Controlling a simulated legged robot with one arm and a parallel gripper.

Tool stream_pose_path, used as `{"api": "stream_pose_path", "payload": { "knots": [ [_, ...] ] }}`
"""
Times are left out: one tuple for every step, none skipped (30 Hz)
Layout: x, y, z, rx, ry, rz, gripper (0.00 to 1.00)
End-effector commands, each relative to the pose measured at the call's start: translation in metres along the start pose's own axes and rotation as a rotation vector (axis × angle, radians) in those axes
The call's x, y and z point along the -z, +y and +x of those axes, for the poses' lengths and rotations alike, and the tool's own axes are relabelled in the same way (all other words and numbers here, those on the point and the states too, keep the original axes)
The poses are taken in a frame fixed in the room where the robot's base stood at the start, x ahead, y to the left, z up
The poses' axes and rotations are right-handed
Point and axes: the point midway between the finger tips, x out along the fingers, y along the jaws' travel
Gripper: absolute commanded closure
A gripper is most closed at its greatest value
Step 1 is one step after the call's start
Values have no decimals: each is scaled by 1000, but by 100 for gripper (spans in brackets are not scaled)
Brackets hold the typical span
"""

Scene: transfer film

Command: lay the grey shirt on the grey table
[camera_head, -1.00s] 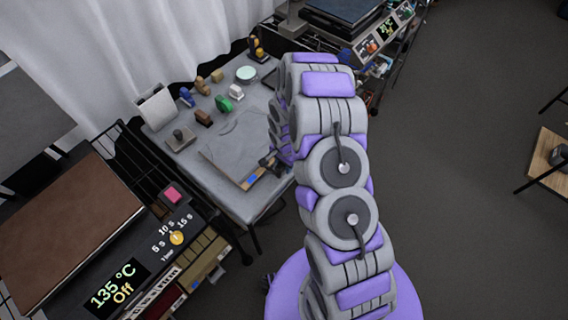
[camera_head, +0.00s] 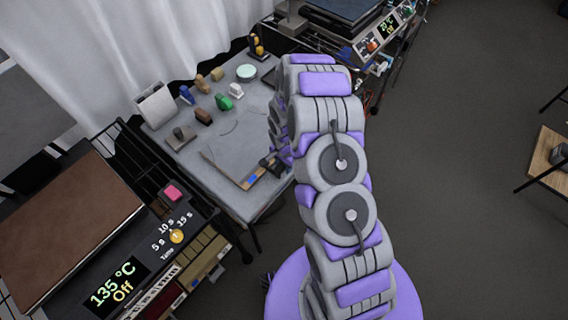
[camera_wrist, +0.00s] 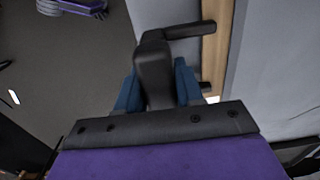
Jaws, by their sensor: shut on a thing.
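Shirt and table are close in colour, so the outline is faint. My gripper (camera_head: 268,162) is at the near right corner of the shirt, low over the table, partly hidden by my arm.
Several small coloured stamps, a green one (camera_head: 223,102) among them, and a round pale dish (camera_head: 246,72) stand at the table's back. A heat press (camera_head: 70,225) reading 135 °C Off is at the lower left.

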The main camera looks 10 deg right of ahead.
Motion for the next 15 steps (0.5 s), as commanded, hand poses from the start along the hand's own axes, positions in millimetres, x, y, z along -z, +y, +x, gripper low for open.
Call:
{"api": "stream_pose_path", "payload": {
  "knots": [
    [0, 0, 1, 1, 0, 0, 100],
    [0, 0, 1, 1, 0, 0, 100],
    [0, 0, 2, 1, 0, 0, 100],
    [0, 0, 3, 1, 0, 1, 100],
    [0, 0, 3, 1, 0, 1, 100],
    [0, 0, 4, 1, 0, 1, 100],
    [0, 0, 4, 0, 0, 1, 100],
    [0, 0, 4, 1, 0, 1, 100],
    [0, 0, 5, 1, 0, 1, 100],
    [0, 0, 5, 1, 0, 1, 100],
    [0, 0, 5, 1, 0, 1, 100],
    [0, 0, 5, 1, 0, 1, 100],
    [0, 0, 5, 1, 0, 1, 100],
    [0, 0, 5, 1, 0, 1, 100],
    [0, 0, 5, 0, 0, 1, 100]
  ]
}}
